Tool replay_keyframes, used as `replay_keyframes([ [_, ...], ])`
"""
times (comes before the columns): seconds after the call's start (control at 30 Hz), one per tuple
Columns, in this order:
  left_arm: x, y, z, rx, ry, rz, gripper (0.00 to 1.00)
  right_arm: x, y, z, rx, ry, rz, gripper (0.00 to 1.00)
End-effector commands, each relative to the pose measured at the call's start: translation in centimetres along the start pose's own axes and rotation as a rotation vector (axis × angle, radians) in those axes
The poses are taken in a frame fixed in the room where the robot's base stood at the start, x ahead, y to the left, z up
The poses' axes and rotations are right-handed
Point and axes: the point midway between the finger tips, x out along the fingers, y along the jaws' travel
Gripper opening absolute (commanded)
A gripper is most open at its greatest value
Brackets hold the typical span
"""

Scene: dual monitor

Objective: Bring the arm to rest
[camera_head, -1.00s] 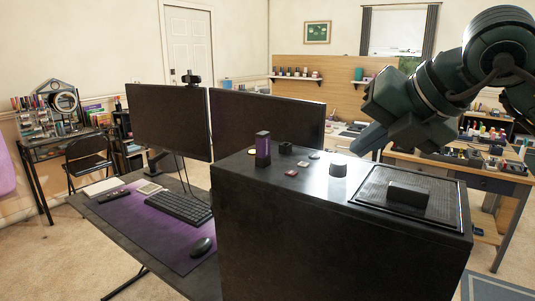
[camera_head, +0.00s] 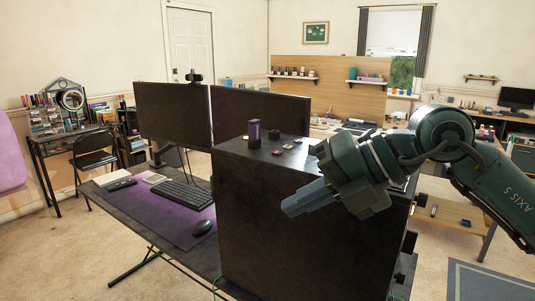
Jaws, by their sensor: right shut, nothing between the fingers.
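My right gripper (camera_head: 302,204) comes in from the right, dark green with blue-grey fingers. Its fingers are shut with nothing between them. It shows in front of the large black computer case (camera_head: 290,255), pointing left and slightly down, and its arm covers the right part of the case top. The left gripper is not in view.
The desk (camera_head: 140,215) on the left holds two monitors (camera_head: 172,112), a keyboard (camera_head: 184,194) and a mouse (camera_head: 202,227). A wooden workbench stands behind the arm. Open carpet (camera_head: 60,265) lies at lower left.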

Motion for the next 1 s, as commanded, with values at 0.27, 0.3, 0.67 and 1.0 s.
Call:
replay_keyframes([
  [0.27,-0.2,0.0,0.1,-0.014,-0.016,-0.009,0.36,4.6,2.7,-4.6,0.235,0.235,0.619,0.0],
  [0.3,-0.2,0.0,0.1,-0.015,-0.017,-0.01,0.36,4.7,2.8,-4.6,0.294,0.236,0.71,0.0],
  [0.67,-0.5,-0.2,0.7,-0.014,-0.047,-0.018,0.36,5.8,-6.8,-1.1,1.054,-0.089,1.254,0.0],
  [1.0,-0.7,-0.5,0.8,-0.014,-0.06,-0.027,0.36,11.6,-27.8,-9.7,1.929,-0.635,1.059,0.0],
])
